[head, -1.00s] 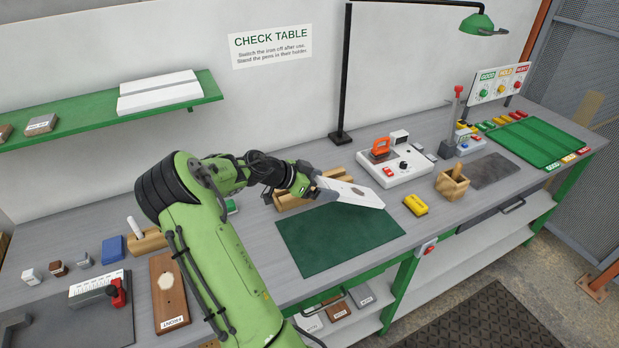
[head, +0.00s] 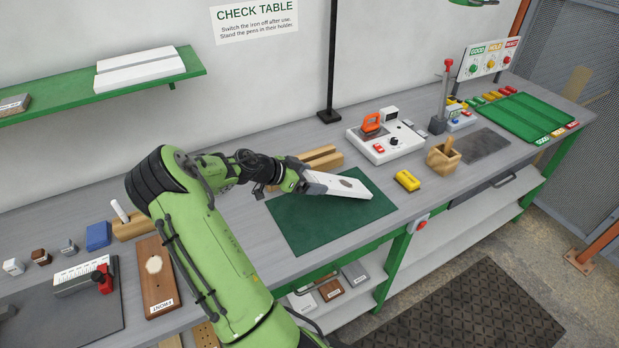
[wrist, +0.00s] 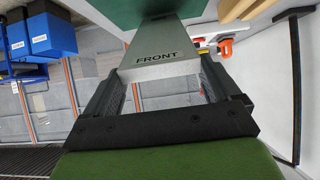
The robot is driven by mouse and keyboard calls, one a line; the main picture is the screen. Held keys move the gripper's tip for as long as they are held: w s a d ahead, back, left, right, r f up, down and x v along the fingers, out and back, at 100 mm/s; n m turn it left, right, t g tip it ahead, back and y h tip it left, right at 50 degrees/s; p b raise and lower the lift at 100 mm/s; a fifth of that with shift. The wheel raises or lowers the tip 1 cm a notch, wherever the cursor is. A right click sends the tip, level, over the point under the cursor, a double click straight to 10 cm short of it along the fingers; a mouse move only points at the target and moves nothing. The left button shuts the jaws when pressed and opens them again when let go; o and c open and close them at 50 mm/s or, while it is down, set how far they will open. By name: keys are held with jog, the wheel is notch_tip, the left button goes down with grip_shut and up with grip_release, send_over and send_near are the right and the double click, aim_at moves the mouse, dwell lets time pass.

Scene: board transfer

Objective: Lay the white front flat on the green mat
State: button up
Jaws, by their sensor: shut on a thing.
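My gripper (head: 305,180) is shut on the board's left end. In the wrist view the board (wrist: 160,58) shows the word FRONT between my gripper's fingers (wrist: 160,85). The board looks close to level and low over the mat; I cannot tell whether it touches it. The front part of the mat is bare.
A wooden rack (head: 322,158) stands just behind the mat. A brown FRONT board (head: 157,275) lies at the left.

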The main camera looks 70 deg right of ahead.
jog(key=shift+f+b, duration=0.2)
jog(key=shift+b, duration=0.1)
jog(key=o, duration=0.9)
jog(key=c, duration=0.9)
jog(key=shift+w+a+b, duration=0.5)
jog(key=shift+w+a, duration=1.6)
jog(key=shift+a, duration=0.25)
jog(key=o, duration=0.6)
jog(key=shift+s+d, duration=0.1)
